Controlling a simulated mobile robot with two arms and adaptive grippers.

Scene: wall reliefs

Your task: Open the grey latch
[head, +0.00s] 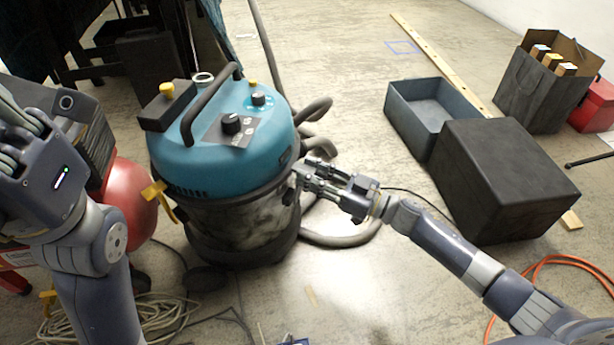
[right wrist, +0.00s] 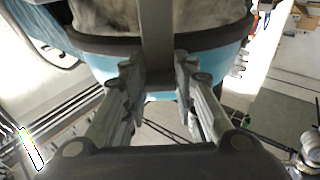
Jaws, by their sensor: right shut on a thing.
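The vacuum cleaner (head: 225,150) has a teal lid over a dark, dusty drum. The grey latch (right wrist: 157,42) shows in the right wrist view as a grey bar running down between the fingers, across the drum's rim. In the head view it is mostly hidden by the gripper at the lid's right side. My right gripper (head: 308,174) is shut on the grey latch; its fingers (right wrist: 160,82) stand on both sides of the bar. A yellow latch (head: 159,196) sticks out at the lid's left side. My left gripper (head: 18,130) is at the left edge, away from the vacuum, its fingertips unclear.
A hose (head: 342,238) curls on the floor right of the vacuum. A dark box (head: 500,180) and an open grey-blue bin (head: 405,115) stand further right. A red tank (head: 130,200) and coiled rope (head: 140,318) are at left. The floor in front is mostly clear.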

